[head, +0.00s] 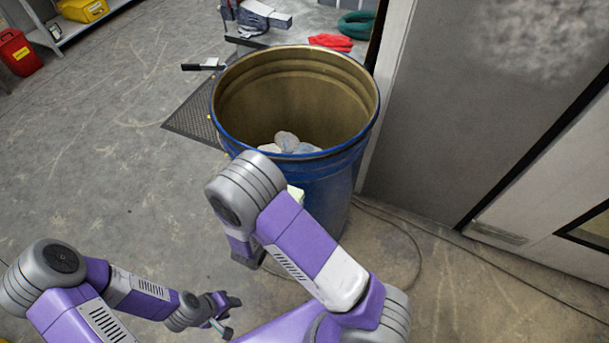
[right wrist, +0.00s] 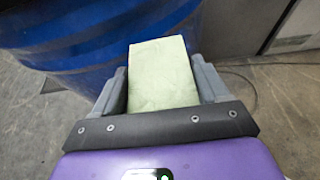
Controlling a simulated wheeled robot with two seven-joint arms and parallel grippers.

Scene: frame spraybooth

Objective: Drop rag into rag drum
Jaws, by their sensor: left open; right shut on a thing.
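The rag drum (head: 228,160) is a blue, open-topped drum with a tan inside; pale crumpled rags (head: 290,145) lie in it. My right gripper (right wrist: 163,88) is shut on a pale green, block-shaped folded rag (right wrist: 160,70). The rag is outside the drum, in front of its blue wall and below the rim. In the head view only a corner of the rag (head: 296,194) shows; my right arm hides the rest and the gripper.
Behind the drum, a bench (head: 304,28) holds a red cloth-like item (head: 331,42) and a green coil (head: 356,24). A dark mat (head: 190,122) lies left of the drum. A grey wall stands right. A cable (head: 415,240) crosses the floor. The left floor is mostly clear.

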